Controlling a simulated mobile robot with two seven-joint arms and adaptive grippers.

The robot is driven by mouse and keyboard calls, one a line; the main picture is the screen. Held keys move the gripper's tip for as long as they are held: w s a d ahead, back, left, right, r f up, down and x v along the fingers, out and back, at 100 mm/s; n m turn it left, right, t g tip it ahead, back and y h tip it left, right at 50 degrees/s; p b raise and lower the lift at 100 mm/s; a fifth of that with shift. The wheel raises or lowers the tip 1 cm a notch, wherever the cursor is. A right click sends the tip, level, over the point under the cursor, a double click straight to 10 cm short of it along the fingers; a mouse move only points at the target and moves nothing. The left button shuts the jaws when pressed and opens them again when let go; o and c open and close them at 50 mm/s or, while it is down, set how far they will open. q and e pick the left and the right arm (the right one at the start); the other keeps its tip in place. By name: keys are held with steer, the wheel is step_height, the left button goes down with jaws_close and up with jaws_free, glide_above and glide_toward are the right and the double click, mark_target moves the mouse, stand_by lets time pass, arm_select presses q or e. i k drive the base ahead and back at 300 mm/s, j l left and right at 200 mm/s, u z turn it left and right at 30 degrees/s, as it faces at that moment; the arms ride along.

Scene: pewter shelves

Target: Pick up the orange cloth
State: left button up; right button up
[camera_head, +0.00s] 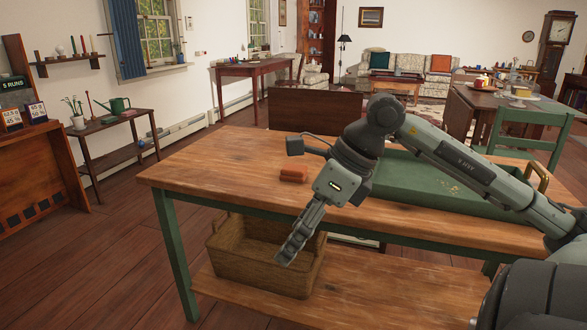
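A small orange-brown folded or rolled item (293,176), which looks like the orange cloth, lies on the wooden table top (220,165) left of the middle. My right arm comes in from the right over the table. My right gripper (288,255) hangs down in front of the table's near edge, nearer to the camera than the cloth and apart from it. Its fingers show edge-on, so I cannot tell whether they are open or shut; nothing shows in them. My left gripper is not in view.
A green tray (425,185) with a brass handle takes up the table's right side, partly behind my arm. A wicker basket (265,268) stands on the lower shelf (380,300). The table top's left part is clear. A green chair (522,128) stands behind at right.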

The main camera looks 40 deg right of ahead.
mark_target(298, 174)
steer(key=i+l, duration=0.45)
steer(key=l, duration=0.2)
steer(key=i+l, duration=0.5)
steer(key=l, duration=0.1)
